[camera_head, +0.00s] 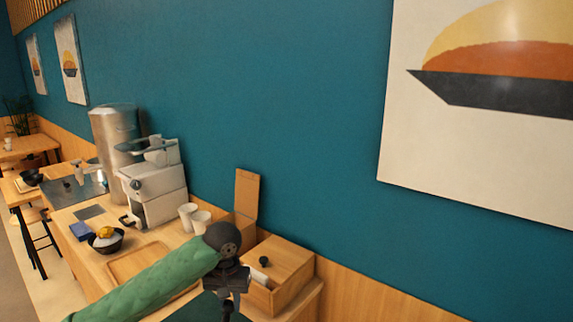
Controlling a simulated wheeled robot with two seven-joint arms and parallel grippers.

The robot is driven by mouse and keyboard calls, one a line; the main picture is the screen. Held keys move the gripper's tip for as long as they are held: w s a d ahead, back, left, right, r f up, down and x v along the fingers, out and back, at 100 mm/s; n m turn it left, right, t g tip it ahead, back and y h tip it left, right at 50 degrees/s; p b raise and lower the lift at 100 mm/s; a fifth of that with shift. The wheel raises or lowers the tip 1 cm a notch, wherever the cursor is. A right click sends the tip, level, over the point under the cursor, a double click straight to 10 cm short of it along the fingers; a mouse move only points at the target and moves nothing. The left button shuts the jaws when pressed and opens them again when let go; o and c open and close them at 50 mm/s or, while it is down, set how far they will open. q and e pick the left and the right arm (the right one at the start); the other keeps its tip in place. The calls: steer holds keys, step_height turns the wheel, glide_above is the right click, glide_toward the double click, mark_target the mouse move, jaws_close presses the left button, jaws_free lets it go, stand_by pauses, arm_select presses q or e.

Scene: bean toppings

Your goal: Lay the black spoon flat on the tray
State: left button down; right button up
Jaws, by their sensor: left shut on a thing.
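My left arm comes in from the lower left in a green sleeve. My left gripper (229,297) is dark and points down near the bottom edge. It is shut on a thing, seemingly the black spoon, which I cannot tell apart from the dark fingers. A wooden tray (112,269) with a raised rim lies on the counter, left of the gripper and partly hidden by my green sleeve. My right gripper is not in view.
A wooden box (291,287) with a black knob stands right of my gripper. White cups (187,217), a coffee machine (156,190) and a tall metal dispenser (115,135) stand along the wall. A black bowl (106,246) with yellow food and a blue block (81,231) sit beyond the tray.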

arm_select(q)
steer(key=shift+n, duration=0.5)
steer(key=shift+s+a+f, duration=0.95)
steer(key=shift+a+f, duration=0.05)
steer(key=shift+f, duration=0.4)
steer(key=shift+s+a+f, duration=0.95)
steer(key=shift+a+f, duration=0.1)
steer(key=shift+f, duration=0.35)
steer(key=shift+s+a+f, duration=0.95)
steer(key=shift+a+f, duration=0.05)
steer(key=shift+f, duration=0.4)
steer(key=shift+r, duration=0.1)
